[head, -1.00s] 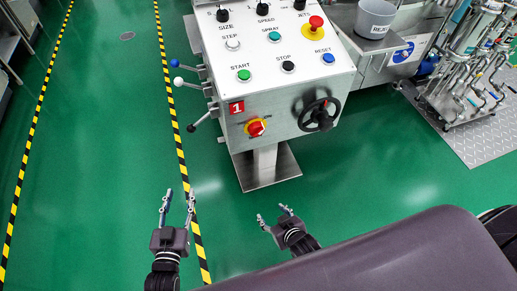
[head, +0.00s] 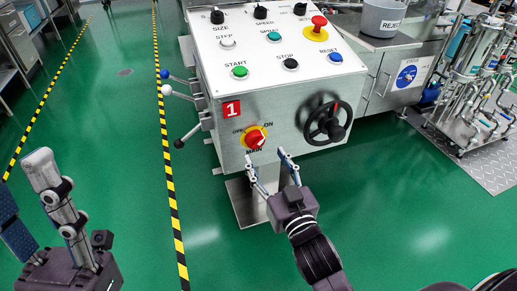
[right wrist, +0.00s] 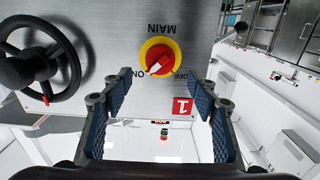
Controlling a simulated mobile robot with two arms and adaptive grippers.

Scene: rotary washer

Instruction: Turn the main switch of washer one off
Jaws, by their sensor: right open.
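The main switch (head: 255,138) is a red knob on a yellow plate, low on the front of the washer panel marked with a red 1 (head: 232,109). In the right wrist view the switch (right wrist: 160,56) appears upside down, its white mark towards ON. My right gripper (head: 268,160) is open and empty, just below and in front of the switch. In the right wrist view the switch lies between and beyond its fingers (right wrist: 160,92), apart from them. My left gripper (head: 38,210) is at the left edge, fingers apart, partly cut off, far from the panel.
A black handwheel (head: 328,122) sits right of the switch. Levers (head: 182,90) stick out from the panel's left side. Buttons and a red emergency stop (head: 319,24) are on the sloped top. Green floor (head: 125,150) is free to the left.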

